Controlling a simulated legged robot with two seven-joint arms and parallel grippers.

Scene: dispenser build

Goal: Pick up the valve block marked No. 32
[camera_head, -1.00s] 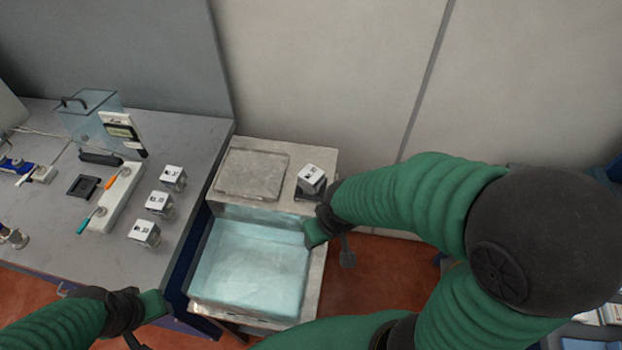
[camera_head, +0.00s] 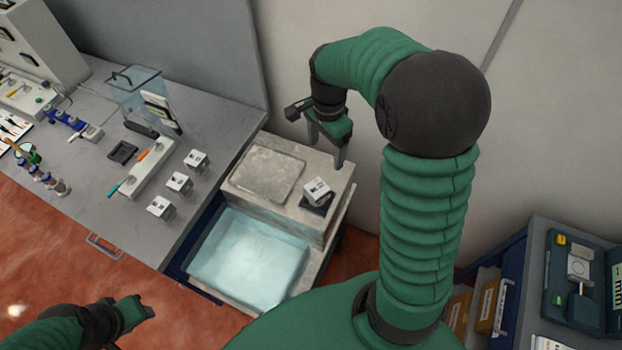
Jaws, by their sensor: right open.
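One small white and grey valve block (camera_head: 316,190) sits on a dark pad on the stone-topped unit (camera_head: 330,219). Three similar blocks stand in a row on the grey bench: a back one (camera_head: 197,161), a middle one (camera_head: 179,184) and a front one (camera_head: 161,208). Their markings are too small to read, so I cannot tell which is No. 32. My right gripper (camera_head: 327,156) is open and empty, pointing down, above and behind the block on the unit, apart from it. My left gripper (camera_head: 142,309) is low at the left, away from the blocks; its jaws are unclear.
A basin (camera_head: 250,255) with pale blue liquid is in front of the stone top. A white strip with coloured handles (camera_head: 148,168) and a clear box (camera_head: 135,88) are on the bench. A wall stands close behind. A cabinet with an open case (camera_head: 575,275) is at the right.

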